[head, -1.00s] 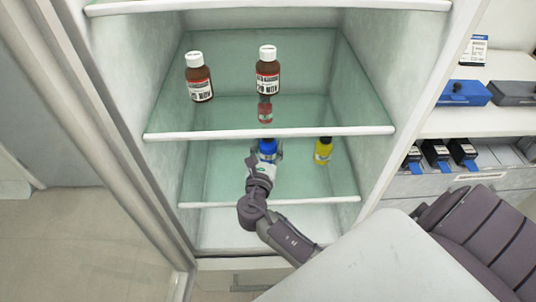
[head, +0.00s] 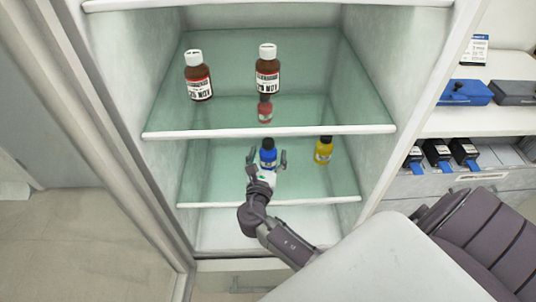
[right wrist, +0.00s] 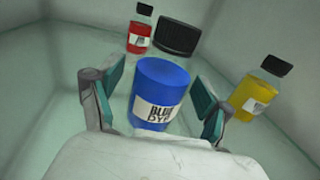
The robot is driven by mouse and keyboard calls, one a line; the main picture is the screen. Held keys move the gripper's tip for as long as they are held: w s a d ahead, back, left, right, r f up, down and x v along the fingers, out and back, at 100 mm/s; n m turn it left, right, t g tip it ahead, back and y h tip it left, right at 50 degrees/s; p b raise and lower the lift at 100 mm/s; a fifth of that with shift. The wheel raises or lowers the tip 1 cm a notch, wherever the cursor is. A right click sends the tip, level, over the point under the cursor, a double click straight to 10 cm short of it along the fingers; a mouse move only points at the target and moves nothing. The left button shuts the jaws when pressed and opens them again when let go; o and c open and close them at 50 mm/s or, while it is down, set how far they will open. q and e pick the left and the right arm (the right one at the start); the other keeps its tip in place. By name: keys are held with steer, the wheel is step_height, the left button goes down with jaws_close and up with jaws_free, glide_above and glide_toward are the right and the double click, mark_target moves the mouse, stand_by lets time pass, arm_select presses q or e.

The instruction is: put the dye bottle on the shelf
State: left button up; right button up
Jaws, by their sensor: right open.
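The blue dye bottle (head: 268,155) with a dark cap stands on the lower glass shelf (head: 220,170) of the cabinet. My right gripper (head: 267,160) is open, with one finger on each side of the bottle. In the right wrist view the bottle (right wrist: 160,88) shows its BLUE DYE label between the spread fingers, with visible gaps at both sides. A yellow bottle (head: 323,150) stands to its right. A red bottle (head: 265,111) stands farther back, seen through the upper glass shelf. My left gripper is not in view.
Two brown bottles with white caps, one at left (head: 198,76) and one in the middle (head: 267,70), stand on the upper shelf (head: 225,112). Its white front edge runs above my gripper. The lower shelf's left side is clear. Cabinet walls close both sides.

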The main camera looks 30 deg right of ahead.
steer(key=shift+r, duration=0.15)
steer(key=p+v, duration=0.2)
steer(key=v, duration=1)
steer(key=shift+p, duration=0.3)
